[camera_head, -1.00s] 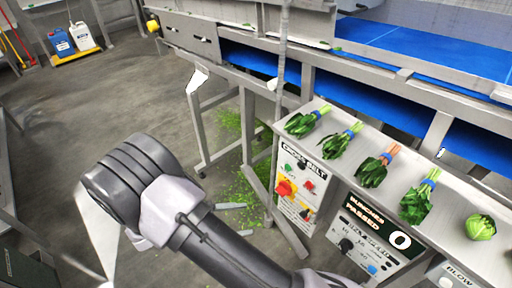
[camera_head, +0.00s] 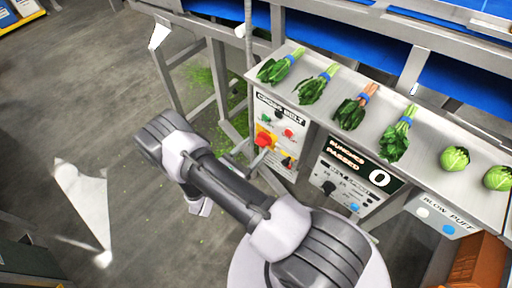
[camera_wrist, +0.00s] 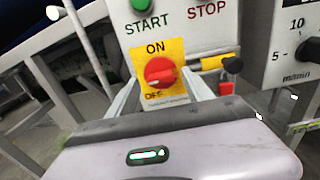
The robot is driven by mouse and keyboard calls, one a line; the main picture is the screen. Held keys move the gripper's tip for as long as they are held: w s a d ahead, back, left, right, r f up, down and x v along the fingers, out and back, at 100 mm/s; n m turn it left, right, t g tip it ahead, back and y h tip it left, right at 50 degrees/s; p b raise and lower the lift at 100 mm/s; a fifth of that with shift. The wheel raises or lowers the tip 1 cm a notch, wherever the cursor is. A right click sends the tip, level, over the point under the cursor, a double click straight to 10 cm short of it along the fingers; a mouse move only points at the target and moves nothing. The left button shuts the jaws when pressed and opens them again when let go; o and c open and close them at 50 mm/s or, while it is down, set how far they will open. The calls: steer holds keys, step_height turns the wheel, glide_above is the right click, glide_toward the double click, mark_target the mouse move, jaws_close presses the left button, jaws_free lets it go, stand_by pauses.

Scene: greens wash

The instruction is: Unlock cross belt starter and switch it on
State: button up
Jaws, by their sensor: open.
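The cross belt starter panel (camera_head: 272,105) is on the front of the bench, with a green start button (camera_head: 266,118) and a red stop button (camera_head: 288,133). Its red rotary switch (camera_wrist: 160,71) sits on a yellow ON/OFF plate (camera_wrist: 176,48); its white mark seems to point down-left, towards OFF. A red padlock (camera_wrist: 229,88) hangs right of the switch, by a yellow and black piece (camera_wrist: 217,62). My gripper (camera_wrist: 165,82) is open and empty, its fingers reaching towards either side of the switch plate. I cannot tell whether they touch anything.
A "bunches passed" counter box (camera_head: 352,178) stands right of the panel. A blow puff panel (camera_head: 437,218) is further right. Bunches of greens (camera_head: 396,138) and round heads (camera_head: 455,158) lie on the shelf above. A metal leg stands left of the panel; open floor lies left.

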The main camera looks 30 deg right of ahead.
steer(key=shift+w+d, duration=0.2)
steer(key=shift+d, duration=0.4)
steer(key=shift+c, duration=0.5)
jaws_close()
